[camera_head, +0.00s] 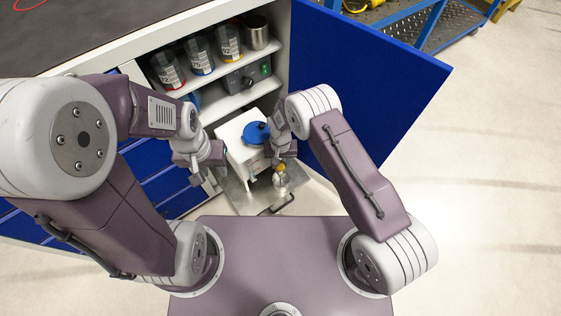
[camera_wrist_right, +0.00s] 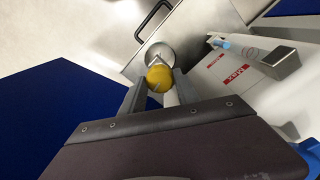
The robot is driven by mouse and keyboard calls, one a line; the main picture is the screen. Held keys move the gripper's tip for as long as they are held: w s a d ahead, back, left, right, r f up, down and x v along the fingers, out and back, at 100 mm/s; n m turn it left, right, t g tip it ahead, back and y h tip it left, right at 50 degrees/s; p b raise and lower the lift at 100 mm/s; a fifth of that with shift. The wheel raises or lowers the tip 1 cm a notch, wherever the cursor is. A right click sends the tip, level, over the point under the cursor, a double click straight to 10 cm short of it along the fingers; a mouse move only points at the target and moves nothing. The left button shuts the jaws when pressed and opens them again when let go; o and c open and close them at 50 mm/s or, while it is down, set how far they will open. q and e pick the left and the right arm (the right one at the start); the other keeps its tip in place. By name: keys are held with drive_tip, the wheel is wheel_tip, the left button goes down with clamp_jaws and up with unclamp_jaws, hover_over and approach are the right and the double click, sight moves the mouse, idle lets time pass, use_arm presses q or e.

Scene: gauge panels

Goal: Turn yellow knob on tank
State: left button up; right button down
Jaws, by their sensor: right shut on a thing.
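The yellow knob (camera_wrist_right: 159,78) sits between the fingers of my right gripper (camera_wrist_right: 153,88) in the right wrist view, and the gripper is shut on it. In the head view the yellow knob (camera_head: 281,167) shows small beneath the right gripper (camera_head: 281,160). The white tank (camera_head: 238,145) with a blue round cap (camera_head: 256,132) stands on a metal tray (camera_head: 237,196) in the open cabinet. Its white side with red markings also shows in the right wrist view (camera_wrist_right: 250,82). My left gripper (camera_head: 195,178) hangs left of the tank, apart from it; its finger gap is unclear.
The blue cabinet door (camera_head: 370,90) stands open to the right of my right arm. Shelves above the tank hold several labelled jars (camera_head: 200,56), a metal cup (camera_head: 257,33) and a dark box (camera_head: 247,75). The tray has a dark front handle (camera_head: 276,206). Floor to the right is clear.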

sight(281, 164)
drive_tip(key=n, duration=0.3)
drive_tip(key=c, duration=0.9)
unclamp_jaws()
wheel_tip(281, 164, up, 9)
drive_tip(key=p, duration=0.4)
